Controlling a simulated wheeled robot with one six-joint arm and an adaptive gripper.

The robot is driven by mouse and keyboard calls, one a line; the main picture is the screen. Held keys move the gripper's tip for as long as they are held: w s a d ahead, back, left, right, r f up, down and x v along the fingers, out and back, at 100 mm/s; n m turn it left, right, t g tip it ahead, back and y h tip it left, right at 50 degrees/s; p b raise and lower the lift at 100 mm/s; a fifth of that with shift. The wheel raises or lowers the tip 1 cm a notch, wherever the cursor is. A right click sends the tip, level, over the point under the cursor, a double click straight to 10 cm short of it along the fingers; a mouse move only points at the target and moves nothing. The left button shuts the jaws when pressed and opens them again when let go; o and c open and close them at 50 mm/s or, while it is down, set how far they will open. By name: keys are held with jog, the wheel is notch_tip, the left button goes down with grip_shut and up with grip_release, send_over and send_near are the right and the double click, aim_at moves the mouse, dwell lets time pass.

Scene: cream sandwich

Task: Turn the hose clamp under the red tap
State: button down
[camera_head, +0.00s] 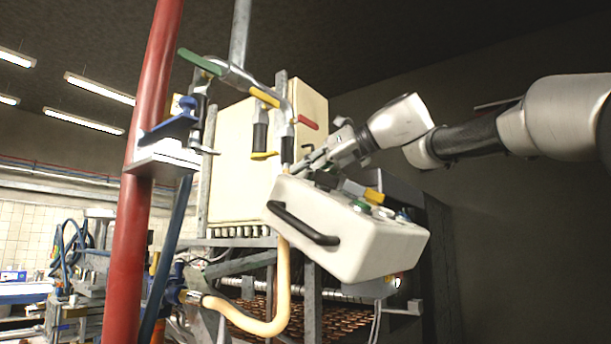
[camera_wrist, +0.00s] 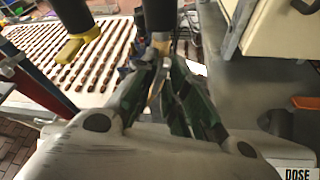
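The red tap handle (camera_head: 307,122) is on the pipe assembly in the head view, with a dark sleeve (camera_head: 288,143) below it. A cream hose (camera_head: 284,262) hangs beneath and loops down to the left. My gripper (camera_head: 299,168) reaches from the right to the hose just under that sleeve. In the wrist view, the gripper fingers (camera_wrist: 168,66) point at the lower end of a dark sleeve (camera_wrist: 158,18). A narrow tan-yellow piece, seemingly the clamp (camera_wrist: 156,88), shows between them. The fingertips overlap it, so I cannot tell whether they grip it.
A white box (camera_head: 345,250) with a black handle stands directly below my gripper. A second dark sleeve with a yellow clamp (camera_head: 264,155) hangs to the left; that clamp also shows in the wrist view (camera_wrist: 78,46). A red post (camera_head: 140,220) stands further left.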

jog(key=shift+f+m+g+y, duration=0.1)
jog(key=shift+m+g+y, duration=0.5)
jog(key=shift+m, duration=0.5)
jog(key=c, duration=1.6)
grip_release()
jog(key=v, duration=1.2)
